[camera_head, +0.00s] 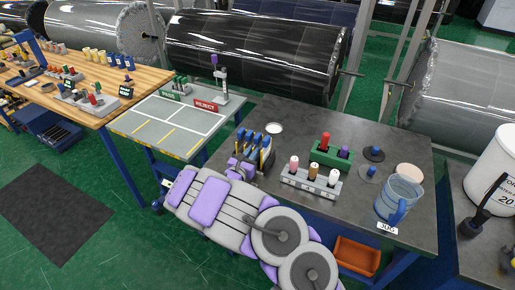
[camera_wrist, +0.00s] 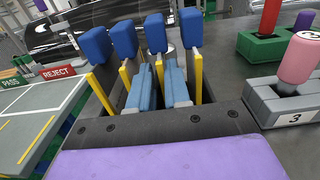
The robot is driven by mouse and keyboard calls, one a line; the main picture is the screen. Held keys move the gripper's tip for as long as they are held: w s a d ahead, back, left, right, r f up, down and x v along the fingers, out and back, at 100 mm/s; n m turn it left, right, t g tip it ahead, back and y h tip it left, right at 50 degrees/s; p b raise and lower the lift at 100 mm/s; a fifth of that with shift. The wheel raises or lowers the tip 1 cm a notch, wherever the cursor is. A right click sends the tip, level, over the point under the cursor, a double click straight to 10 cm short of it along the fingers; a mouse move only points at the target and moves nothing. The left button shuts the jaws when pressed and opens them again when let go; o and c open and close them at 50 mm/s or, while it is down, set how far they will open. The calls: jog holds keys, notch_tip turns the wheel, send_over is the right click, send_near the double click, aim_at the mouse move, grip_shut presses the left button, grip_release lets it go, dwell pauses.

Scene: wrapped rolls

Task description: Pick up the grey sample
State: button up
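My gripper (camera_head: 256,143) is over the near left part of the dark table. Its blue fingertips (camera_wrist: 140,36) stand apart in the wrist view, and I see nothing held between them. A grey rack (camera_head: 300,183) holds pink (camera_head: 294,163), brown (camera_head: 314,170) and white (camera_head: 334,177) pieces. The rack and pink piece (camera_wrist: 300,58) also show at right in the wrist view.
A green rack (camera_head: 325,154) holds red and purple pieces behind the grey rack. A blue jug (camera_head: 399,197) and pale disc (camera_head: 410,170) stand at right. A pale disc (camera_head: 274,128) lies behind my gripper. The PASS and REJECT table (camera_head: 165,125) adjoins at left.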

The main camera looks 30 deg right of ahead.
jog(key=shift+b+x, duration=0.5)
jog(key=shift+x, duration=1.85)
jog(key=shift+s, duration=0.2)
grip_shut()
